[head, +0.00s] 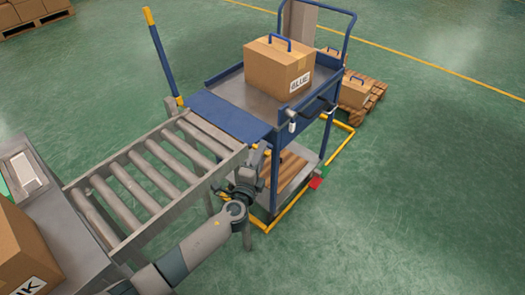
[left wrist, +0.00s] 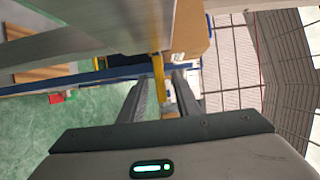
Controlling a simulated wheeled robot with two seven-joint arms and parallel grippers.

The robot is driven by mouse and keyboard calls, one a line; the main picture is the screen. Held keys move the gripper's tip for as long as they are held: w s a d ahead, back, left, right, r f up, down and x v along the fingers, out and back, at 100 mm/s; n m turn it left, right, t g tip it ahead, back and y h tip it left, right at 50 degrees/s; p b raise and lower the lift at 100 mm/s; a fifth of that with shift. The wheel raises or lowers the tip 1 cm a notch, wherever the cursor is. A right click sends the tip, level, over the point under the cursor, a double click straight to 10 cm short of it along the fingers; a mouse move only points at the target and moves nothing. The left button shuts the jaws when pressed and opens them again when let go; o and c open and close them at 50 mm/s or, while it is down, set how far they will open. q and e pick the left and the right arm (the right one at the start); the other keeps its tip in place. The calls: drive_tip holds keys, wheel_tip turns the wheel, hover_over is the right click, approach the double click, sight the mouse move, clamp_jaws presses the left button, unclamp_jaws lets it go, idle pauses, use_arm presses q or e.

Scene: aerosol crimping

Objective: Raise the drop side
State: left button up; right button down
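The drop side (head: 228,115) is a blue panel on the cart's near-left side, lying down flat between the cart's deck (head: 258,92) and the end of the roller conveyor. My left gripper (head: 257,168) is low beside the panel's right end, next to the conveyor's end. In the left wrist view its two dark fingers (left wrist: 160,98) stand apart. A yellow strip (left wrist: 158,72) shows between them with space at its sides; I cannot tell whether they touch it. My right gripper is not in view.
A box labelled BLUE (head: 275,70) stands on the cart deck. The roller conveyor (head: 150,170) lies left of the cart. A blue post with yellow ends (head: 163,55) rises behind it. A pallet with boxes (head: 370,90) stands behind the cart. The floor at right is clear.

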use_arm(q)
drive_tip(key=shift+w+d, duration=0.2)
drive_tip(key=shift+w, duration=0.4)
drive_tip(key=shift+c, duration=0.6)
clamp_jaws()
